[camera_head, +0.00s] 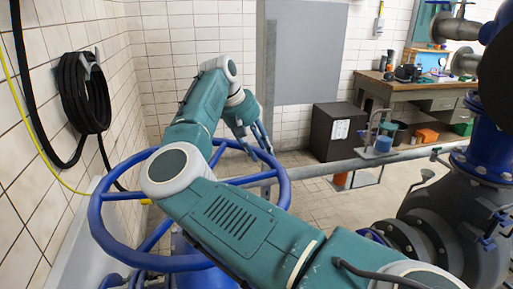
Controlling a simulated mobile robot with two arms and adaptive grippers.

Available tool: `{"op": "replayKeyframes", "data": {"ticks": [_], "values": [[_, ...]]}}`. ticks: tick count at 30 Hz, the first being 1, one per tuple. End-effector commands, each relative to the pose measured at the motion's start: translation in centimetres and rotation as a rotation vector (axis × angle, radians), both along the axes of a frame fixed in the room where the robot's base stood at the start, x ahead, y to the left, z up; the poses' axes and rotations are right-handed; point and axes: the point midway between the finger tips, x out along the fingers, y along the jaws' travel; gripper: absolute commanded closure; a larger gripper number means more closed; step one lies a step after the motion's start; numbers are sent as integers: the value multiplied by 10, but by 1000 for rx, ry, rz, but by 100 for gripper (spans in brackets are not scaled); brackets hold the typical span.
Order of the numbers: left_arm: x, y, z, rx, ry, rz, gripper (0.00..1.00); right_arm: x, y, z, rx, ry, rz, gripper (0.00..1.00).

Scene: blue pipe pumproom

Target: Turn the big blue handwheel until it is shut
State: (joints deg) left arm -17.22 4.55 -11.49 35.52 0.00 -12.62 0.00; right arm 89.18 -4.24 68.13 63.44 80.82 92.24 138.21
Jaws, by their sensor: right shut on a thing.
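The big blue handwheel (97,217) lies roughly flat at the lower left of the head view. My right arm reaches across it from the lower right and hides its hub and part of its near right rim. My right gripper (262,147) is at the wheel's far right side, fingers pointing down, shut on the blue rim. The exact contact of the fingers is small and partly hard to see. My left gripper is not in view.
A black hose coil (84,92) hangs on the tiled left wall, with a yellow cable beside it. A grey pipe (335,167) runs behind the wheel. Large dark and blue pipework (455,215) stands at the right. A dark cabinet (334,135) and a workbench (420,92) stand farther back.

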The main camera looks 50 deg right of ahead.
Motion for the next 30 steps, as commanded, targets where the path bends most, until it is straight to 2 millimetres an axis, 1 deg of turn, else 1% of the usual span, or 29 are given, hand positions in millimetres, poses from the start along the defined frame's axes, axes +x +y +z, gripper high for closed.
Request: {"op": "replayKeyframes", "data": {"ticks": [1,2,3,5,6,14,17,20,30], "values": [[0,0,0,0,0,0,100,-6,1,-5,12,9,-24,100],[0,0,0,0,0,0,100,-6,1,-5,12,9,-24,100],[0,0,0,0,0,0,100,-7,1,-5,12,9,-24,62],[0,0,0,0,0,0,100,-6,1,-5,11,8,-24,50],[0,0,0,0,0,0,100,-6,1,-5,11,7,-22,47],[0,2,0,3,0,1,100,-3,1,-2,8,4,-13,47],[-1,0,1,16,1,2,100,-2,3,2,6,3,-11,47],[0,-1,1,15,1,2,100,0,8,15,6,0,-11,47],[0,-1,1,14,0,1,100,4,37,79,6,0,-18,47]]}}
